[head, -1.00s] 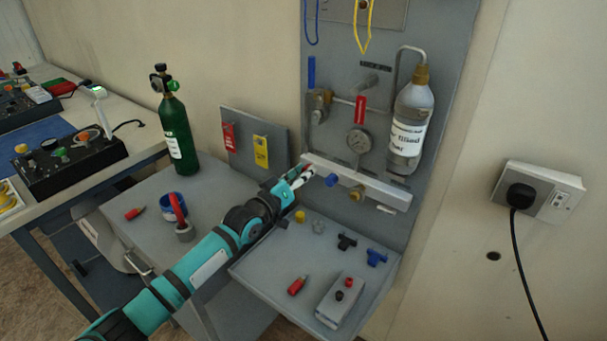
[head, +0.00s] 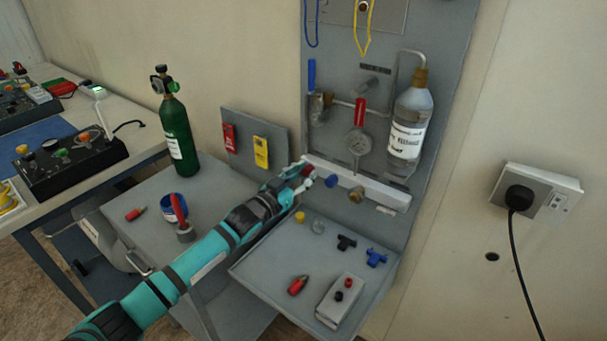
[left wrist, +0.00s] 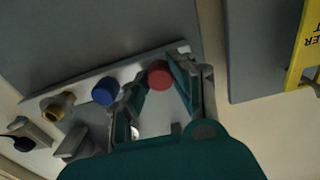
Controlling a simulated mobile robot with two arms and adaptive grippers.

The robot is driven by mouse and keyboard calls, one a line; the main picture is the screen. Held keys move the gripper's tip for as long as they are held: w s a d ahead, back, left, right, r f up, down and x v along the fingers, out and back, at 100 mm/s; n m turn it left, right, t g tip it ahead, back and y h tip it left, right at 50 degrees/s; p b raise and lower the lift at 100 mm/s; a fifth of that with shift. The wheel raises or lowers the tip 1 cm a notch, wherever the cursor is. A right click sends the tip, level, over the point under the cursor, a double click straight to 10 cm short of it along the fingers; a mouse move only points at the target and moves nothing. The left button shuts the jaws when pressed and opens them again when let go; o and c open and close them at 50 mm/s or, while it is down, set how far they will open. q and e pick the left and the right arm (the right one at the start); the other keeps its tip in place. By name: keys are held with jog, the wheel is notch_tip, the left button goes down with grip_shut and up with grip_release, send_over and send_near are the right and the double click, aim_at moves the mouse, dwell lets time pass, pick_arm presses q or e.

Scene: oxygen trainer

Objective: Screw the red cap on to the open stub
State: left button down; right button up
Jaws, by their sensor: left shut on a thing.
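The red cap (head: 307,170) is at the left end of the white manifold bar (head: 385,196) on the grey panel. My left gripper (head: 303,177) is shut on it. In the left wrist view the red cap (left wrist: 159,75) sits between the fingertips of my left gripper (left wrist: 160,82), in front of the bar. The stub behind it is hidden, so I cannot tell how far the cap is on. A blue cap (head: 332,181) and a brass stub (head: 356,194) are to its right on the bar. My right gripper is not in view.
Below is a grey shelf (head: 262,266) with a yellow cap (head: 300,216), black and blue tee pieces, a red-tipped piece (head: 298,285) and a grey box (head: 340,302). A green cylinder (head: 178,135) stands left. A labelled bottle (head: 410,122) hangs above the bar.

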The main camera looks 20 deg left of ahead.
pick_arm(q)
jog(key=shift+m, duration=0.8)
jog(key=shift+d, duration=0.1)
jog(key=shift+f+m, duration=0.1)
jog(key=shift+m, duration=0.5)
jog(key=c, duration=1.1)
grip_release()
